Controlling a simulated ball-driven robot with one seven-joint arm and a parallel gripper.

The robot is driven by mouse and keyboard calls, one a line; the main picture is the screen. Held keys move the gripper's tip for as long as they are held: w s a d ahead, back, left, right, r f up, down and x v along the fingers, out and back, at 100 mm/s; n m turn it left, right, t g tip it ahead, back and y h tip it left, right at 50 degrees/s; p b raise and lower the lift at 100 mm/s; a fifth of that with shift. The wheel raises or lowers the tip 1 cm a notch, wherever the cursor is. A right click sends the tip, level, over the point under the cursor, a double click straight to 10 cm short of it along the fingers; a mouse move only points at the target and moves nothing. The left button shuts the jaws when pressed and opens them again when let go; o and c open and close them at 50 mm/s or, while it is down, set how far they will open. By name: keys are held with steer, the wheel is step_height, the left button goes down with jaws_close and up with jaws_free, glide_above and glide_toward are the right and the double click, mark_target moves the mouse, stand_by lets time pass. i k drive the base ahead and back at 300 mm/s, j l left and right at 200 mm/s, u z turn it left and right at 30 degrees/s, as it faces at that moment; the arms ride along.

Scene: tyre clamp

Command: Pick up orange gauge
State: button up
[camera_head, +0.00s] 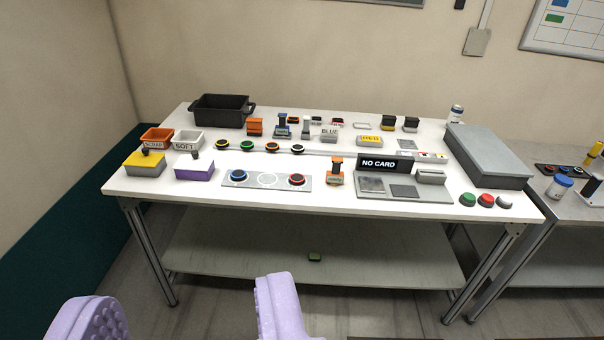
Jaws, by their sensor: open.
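Two small orange-topped devices stand on the white table (150,188). One orange device (336,163) is at the middle front, beside the "NO CARD" display. Another orange block (255,124) is at the back left, beside a blue device. I cannot tell for sure which one is the orange gauge. My gripper (185,302) is open and empty, its two lilac fingers wide apart at the bottom of the view. It is in front of the table, well short of both orange devices.
A black bin (221,108), an orange tray (157,135) and a white tray (189,137) stand at the left. A large grey box (488,155) and buttons (486,200) are at the right. A second table adjoins.

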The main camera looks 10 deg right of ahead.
mark_target(334, 176)
steer(key=i+l, duration=0.5)
steer(key=i, duration=0.2)
steer(key=i+l, duration=0.45)
steer(key=i, duration=0.2)
steer(key=i+l+u, duration=0.1)
steer(key=i+l, duration=0.4)
steer(key=i, duration=0.2)
steer(key=i+l, duration=0.5)
steer(key=i, duration=0.15)
